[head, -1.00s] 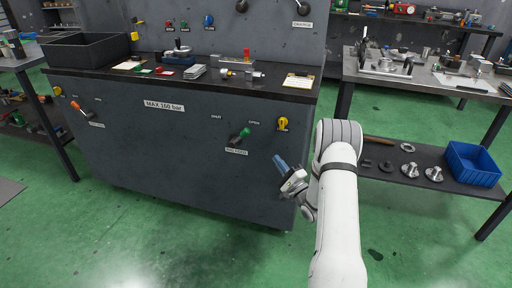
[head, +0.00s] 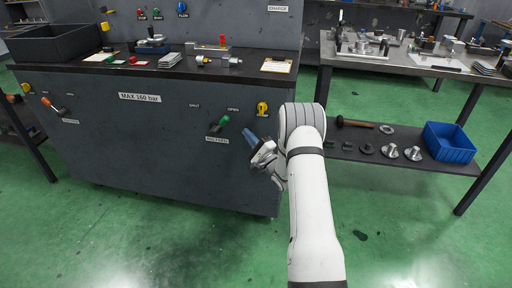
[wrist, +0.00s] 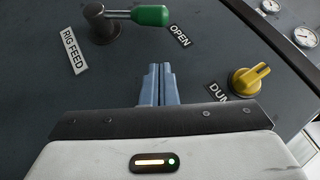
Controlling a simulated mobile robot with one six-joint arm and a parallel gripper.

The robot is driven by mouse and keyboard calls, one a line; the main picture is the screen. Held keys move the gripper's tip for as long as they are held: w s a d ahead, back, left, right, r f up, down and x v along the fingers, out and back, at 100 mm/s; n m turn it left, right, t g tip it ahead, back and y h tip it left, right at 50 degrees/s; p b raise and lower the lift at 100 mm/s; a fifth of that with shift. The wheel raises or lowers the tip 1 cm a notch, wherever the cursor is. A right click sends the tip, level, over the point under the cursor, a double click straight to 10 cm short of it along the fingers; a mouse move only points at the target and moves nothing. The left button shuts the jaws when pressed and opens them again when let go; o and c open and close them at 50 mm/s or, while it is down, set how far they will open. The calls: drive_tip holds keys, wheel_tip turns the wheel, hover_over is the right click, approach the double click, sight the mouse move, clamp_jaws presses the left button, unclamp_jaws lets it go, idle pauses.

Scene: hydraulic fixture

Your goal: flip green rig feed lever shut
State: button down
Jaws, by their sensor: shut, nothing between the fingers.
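The green-handled rig feed lever (head: 224,120) is on the dark front panel of the fixture. In the wrist view its green grip (wrist: 151,15) points right from a dark hub (wrist: 103,24), toward the OPEN label (wrist: 180,37). The RIG FEED label (wrist: 74,51) is to the left below the hub. My gripper (head: 247,132) is to the right of and slightly below the lever in the head view. Its blue fingers (wrist: 158,68) are together and empty, below the green grip in the wrist view and apart from it.
A yellow knob (wrist: 250,79) with a partly covered label sits right of my fingers; it also shows in the head view (head: 262,108). An orange-handled lever (head: 47,102) is far left on the panel. A side bench with a blue bin (head: 448,143) stands right of my arm.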

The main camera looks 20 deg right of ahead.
sight(220, 124)
drive_tip(key=w+a+r, duration=0.2)
drive_tip(key=a, duration=0.1)
drive_tip(key=shift+w+b, duration=0.2)
drive_tip(key=shift+b, duration=0.15)
drive_tip(key=shift+w+a+r, duration=0.2)
drive_tip(key=shift+a+r, duration=0.15)
drive_tip(key=shift+a, duration=0.2)
